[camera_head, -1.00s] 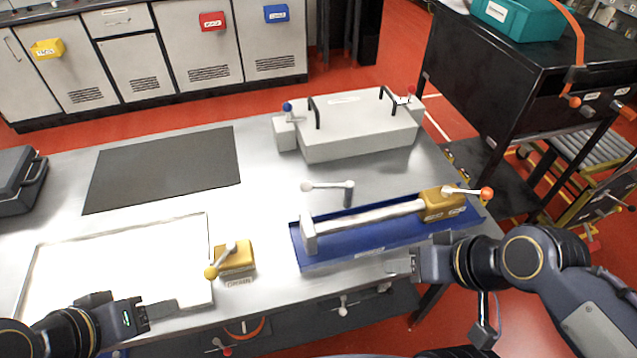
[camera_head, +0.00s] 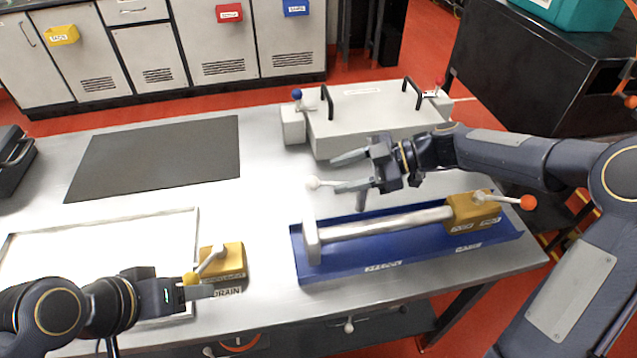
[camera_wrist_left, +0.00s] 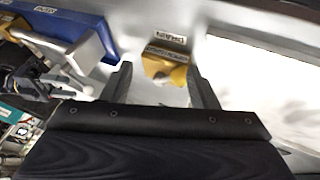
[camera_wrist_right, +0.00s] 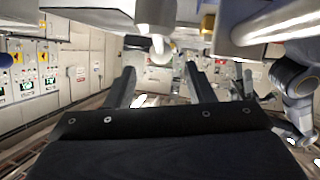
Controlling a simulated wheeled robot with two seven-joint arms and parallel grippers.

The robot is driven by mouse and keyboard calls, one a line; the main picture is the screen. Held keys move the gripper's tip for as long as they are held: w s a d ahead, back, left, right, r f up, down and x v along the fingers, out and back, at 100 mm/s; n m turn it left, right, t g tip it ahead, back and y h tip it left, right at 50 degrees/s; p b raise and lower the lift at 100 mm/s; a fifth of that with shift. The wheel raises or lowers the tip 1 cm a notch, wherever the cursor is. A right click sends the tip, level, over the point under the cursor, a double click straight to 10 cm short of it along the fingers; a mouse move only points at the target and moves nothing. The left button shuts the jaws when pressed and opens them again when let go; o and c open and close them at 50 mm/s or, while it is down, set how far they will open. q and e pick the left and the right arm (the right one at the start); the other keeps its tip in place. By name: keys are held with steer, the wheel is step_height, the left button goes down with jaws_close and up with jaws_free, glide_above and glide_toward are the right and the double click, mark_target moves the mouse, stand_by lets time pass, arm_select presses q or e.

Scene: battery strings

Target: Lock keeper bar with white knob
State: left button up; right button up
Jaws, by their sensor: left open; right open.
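The white knob (camera_head: 313,183) is the round end of a grey keeper bar lever just behind the blue tray (camera_head: 400,262). My right gripper (camera_head: 335,173) is open above the lever, its fingers pointing left toward the knob and partly covering the bar and its post. In the right wrist view a white rounded knob (camera_wrist_right: 160,52) shows between the spread fingers, not visibly gripped. My left gripper (camera_head: 205,285) is open beside the yellow drain block (camera_head: 228,262). In the left wrist view the yellow block (camera_wrist_left: 165,68) lies ahead between its fingers.
A silver cylinder (camera_head: 385,224) lies in the blue tray, with a yellow block (camera_head: 472,210) and orange-knobbed lever at its right end. A white-grey box (camera_head: 370,130) with black handles stands behind. A dark mat (camera_head: 155,158) and white-surfaced tray (camera_head: 100,245) lie left.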

mark_target(319, 181)
steer(key=p+x, duration=0.1)
steer(key=x, duration=0.6)
steer(key=shift+a, duration=0.3)
arm_select(q)
steer(key=shift+r, duration=0.5)
